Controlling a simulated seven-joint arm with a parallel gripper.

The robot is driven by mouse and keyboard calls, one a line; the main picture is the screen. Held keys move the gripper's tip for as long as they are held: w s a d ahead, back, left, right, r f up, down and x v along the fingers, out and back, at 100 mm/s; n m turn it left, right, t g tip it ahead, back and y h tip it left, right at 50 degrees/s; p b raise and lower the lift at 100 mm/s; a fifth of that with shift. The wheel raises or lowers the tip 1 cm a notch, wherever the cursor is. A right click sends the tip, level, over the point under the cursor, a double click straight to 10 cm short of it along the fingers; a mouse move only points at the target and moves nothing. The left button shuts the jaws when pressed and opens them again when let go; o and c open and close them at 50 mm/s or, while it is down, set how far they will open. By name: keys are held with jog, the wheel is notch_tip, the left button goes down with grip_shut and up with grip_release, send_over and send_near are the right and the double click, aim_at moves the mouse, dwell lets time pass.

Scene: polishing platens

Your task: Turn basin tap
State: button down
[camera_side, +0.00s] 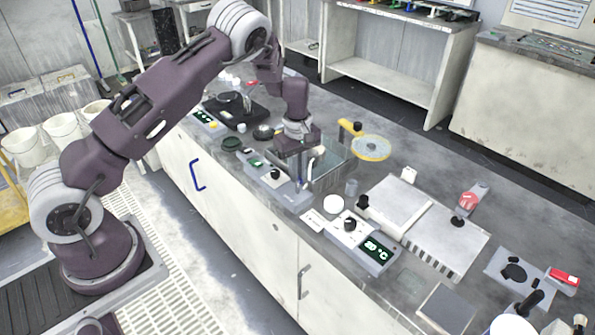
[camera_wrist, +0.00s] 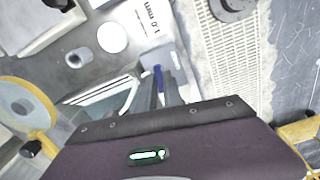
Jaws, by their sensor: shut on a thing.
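The basin (camera_side: 336,170) is a clear-walled tub set in the bench, below and right of my wrist in the side view. Its pale edge shows in the wrist view (camera_wrist: 95,90). The tap stands at the basin's near side; its pale curved spout (camera_wrist: 131,94) shows in the wrist view. A blue tap lever (camera_wrist: 159,77) lies between my dark fingers. My gripper (camera_wrist: 162,92) points down at the tap and is shut on the lever. The fingers partly hide the lever and the tap's base. In the side view my gripper (camera_side: 302,172) is small against the basin.
A yellow-rimmed round magnifier (camera_side: 370,148) stands behind the basin. A control box with a knob (camera_side: 274,178) sits at the left, and a temperature unit (camera_side: 368,246) further right.

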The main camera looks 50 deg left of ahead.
dwell(0.3)
jog(key=c, duration=1.5)
grip_release()
notch_tip(320, 180, up, 7)
jog(key=shift+r, duration=0.1)
jog(key=shift+r, duration=0.1)
